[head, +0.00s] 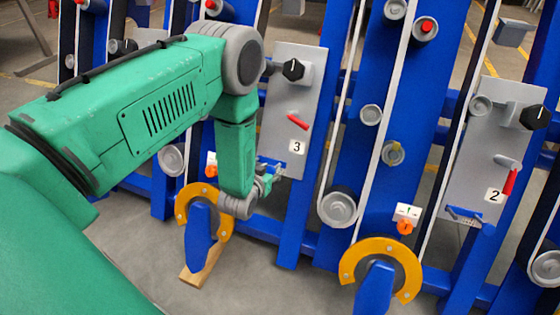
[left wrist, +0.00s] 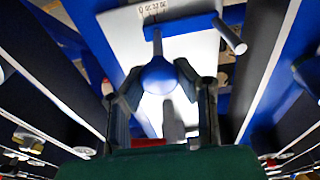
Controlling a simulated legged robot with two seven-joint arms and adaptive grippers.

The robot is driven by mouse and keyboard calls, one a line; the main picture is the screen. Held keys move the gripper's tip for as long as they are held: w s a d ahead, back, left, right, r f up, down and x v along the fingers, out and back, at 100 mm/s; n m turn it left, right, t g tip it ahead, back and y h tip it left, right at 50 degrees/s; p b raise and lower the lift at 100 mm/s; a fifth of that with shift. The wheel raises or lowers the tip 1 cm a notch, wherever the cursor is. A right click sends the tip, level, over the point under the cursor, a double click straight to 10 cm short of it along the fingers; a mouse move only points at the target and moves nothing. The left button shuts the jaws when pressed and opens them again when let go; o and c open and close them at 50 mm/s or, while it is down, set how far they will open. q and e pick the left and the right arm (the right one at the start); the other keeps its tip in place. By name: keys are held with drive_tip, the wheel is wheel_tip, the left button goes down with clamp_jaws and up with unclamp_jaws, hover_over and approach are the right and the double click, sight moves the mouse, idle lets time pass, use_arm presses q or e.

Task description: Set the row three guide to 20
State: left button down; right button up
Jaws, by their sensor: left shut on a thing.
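The row three panel (head: 285,100) is a grey plate with a "3" label (head: 297,147), a black knob (head: 293,69) and a red lever (head: 298,121). The blue row three guide (head: 271,164) sits at its lower end, partly hidden by my gripper. My left gripper (head: 270,178) is at the guide. In the left wrist view my left gripper (left wrist: 162,88) has its fingers on both sides of the guide's round blue knob (left wrist: 158,76), shut on it. A small number scale (left wrist: 153,9) shows at the top edge; its setting cannot be read. My right gripper is not in view.
The row two panel (head: 490,135) with its own red lever (head: 510,182) stands at the right. Blue posts, belts and pulleys (head: 338,207) stand close around. Yellow rings (head: 381,252) are below. A metal peg (left wrist: 231,37) sticks out beside the guide.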

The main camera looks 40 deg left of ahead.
use_arm(q)
drive_tip(key=shift+s+f, duration=0.1)
drive_tip(key=shift+f, duration=0.05)
drive_tip(key=shift+a, duration=0.15)
drive_tip(key=c, duration=1.5)
unclamp_jaws()
drive_tip(key=shift+s+a, duration=0.1)
drive_tip(key=o, duration=0.3)
drive_tip(key=shift+a+f, duration=0.1)
drive_tip(key=shift+f, duration=0.05)
drive_tip(key=shift+d+r, duration=0.2)
drive_tip(key=v, duration=1.1)
drive_tip(key=shift+s, duration=0.3)
